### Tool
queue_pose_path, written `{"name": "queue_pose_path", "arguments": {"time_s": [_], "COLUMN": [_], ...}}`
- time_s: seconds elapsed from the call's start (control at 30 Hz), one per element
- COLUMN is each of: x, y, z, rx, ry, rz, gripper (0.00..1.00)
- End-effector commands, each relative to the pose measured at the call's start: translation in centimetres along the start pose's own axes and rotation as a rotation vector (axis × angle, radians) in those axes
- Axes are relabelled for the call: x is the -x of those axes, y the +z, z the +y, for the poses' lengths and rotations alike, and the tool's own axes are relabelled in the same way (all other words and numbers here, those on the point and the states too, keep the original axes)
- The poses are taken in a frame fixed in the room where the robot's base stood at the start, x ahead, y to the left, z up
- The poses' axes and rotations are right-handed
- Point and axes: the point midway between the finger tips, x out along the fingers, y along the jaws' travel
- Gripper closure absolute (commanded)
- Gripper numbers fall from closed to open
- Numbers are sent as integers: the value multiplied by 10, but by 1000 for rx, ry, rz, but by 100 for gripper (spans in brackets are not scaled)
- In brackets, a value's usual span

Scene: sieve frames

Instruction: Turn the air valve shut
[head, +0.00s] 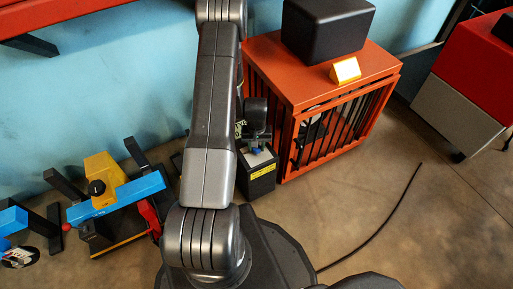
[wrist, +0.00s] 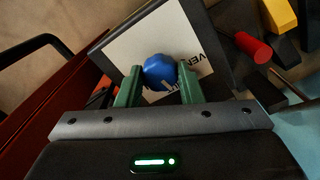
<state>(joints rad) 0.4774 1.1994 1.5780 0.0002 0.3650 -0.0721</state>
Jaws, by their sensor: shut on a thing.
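The air valve shows as a round blue knob (wrist: 160,70) on a white plate (wrist: 125,45) with partly hidden black lettering. My gripper (wrist: 160,82) has its two green fingers on either side of the knob and is shut on it. In the head view the blue knob (head: 256,151) is a small patch under my gripper, on top of a dark box (head: 258,186) with a yellow label. The box stands on the floor at the left of the orange cage. My arm hides part of the area around it.
The orange cage (head: 284,87) carries a black block (head: 327,28) and a yellow sign (head: 345,71). Blue, yellow and red equipment (head: 112,190) stands at left. A red and grey cabinet (head: 455,108) is at right. A black cable (head: 385,222) crosses otherwise open floor.

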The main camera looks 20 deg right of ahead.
Motion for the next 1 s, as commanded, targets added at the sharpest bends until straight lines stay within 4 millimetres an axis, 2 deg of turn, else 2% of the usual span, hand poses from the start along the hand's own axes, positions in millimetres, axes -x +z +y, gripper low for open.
{"name": "queue_pose_path", "arguments": {"time_s": [0.4,0.93,0.97,1.0], "x": [0,1,1,1], "y": [-1,-1,-1,-1], "z": [0,0,0,0], "rx": [-171,-190,-189,-189], "ry": [0,0,0,0], "rz": [3,3,3,3], "gripper": [89,89,60,53]}}
